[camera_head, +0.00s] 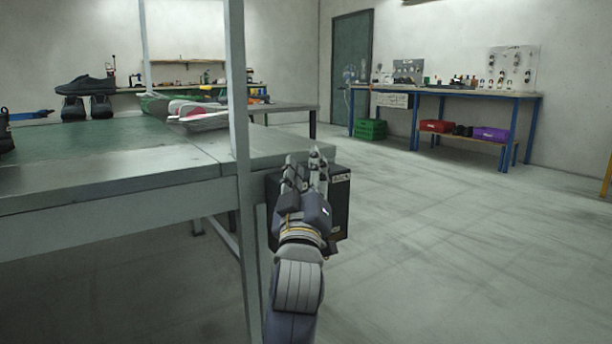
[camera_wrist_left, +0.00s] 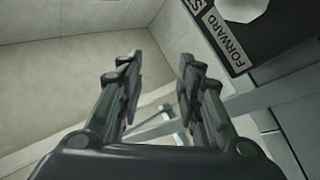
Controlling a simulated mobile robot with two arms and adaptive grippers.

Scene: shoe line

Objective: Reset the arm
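My left gripper (camera_head: 304,157) is raised in front of the corner of the work table, fingers pointing up and away. Its fingers stand apart with nothing between them, which also shows in the left wrist view (camera_wrist_left: 160,62). A black control box (camera_head: 340,205) is just behind it at the table's corner, partly hidden by the gripper. In the left wrist view the box (camera_wrist_left: 275,28) is at the upper right, with a label reading FORWARD. I cannot tell whether gripper and box touch. My right gripper is not in view.
A metal table with a green belt (camera_head: 105,143) is on the left, with a grey post (camera_head: 238,100) rising at its edge. Dark shoes (camera_head: 86,86) stand at its far left. A blue-legged bench (camera_head: 450,94) is along the back wall. The floor on the right is clear.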

